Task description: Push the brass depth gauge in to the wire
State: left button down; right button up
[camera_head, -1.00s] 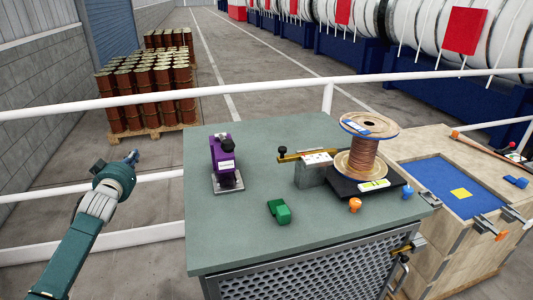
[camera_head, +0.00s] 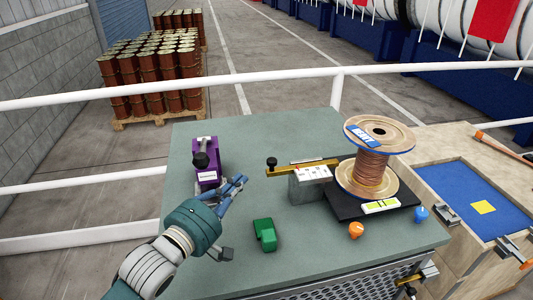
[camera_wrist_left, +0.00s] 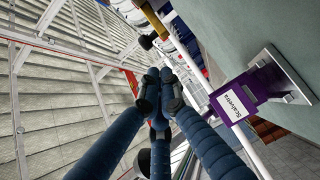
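The brass depth gauge (camera_head: 285,171) is a flat brass bar with a black knob at its left end. It lies across a grey block (camera_head: 306,190) with a white scale plate. Its right end points at the copper wire (camera_head: 369,173) on a wooden spool (camera_head: 379,134); I cannot tell whether it touches. My left gripper (camera_head: 238,186) is over the table, left of the knob and clear of it, in front of the purple device. In the left wrist view its blue fingers (camera_wrist_left: 160,88) come together at the tips with nothing between them. My right gripper is out of view.
The purple device (camera_head: 206,172) stands at the table's left. A green block (camera_head: 264,234) lies in front of the gauge. An orange knob (camera_head: 356,230), a blue knob (camera_head: 421,214) and a yellow-green label (camera_head: 381,206) are by the spool. A white rail (camera_head: 270,78) runs behind the table.

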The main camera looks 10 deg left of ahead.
aim_at(284, 169)
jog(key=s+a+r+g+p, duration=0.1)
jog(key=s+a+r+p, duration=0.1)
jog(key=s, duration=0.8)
pick_arm(q)
jog(key=w+d, duration=0.6)
jog(key=w, duration=0.1)
jog(key=w+d, duration=0.3)
jog(key=shift+w+r, duration=0.15)
jog(key=shift+w, duration=0.05)
jog(key=shift+w+d, duration=0.1)
jog(key=shift+d, duration=0.3)
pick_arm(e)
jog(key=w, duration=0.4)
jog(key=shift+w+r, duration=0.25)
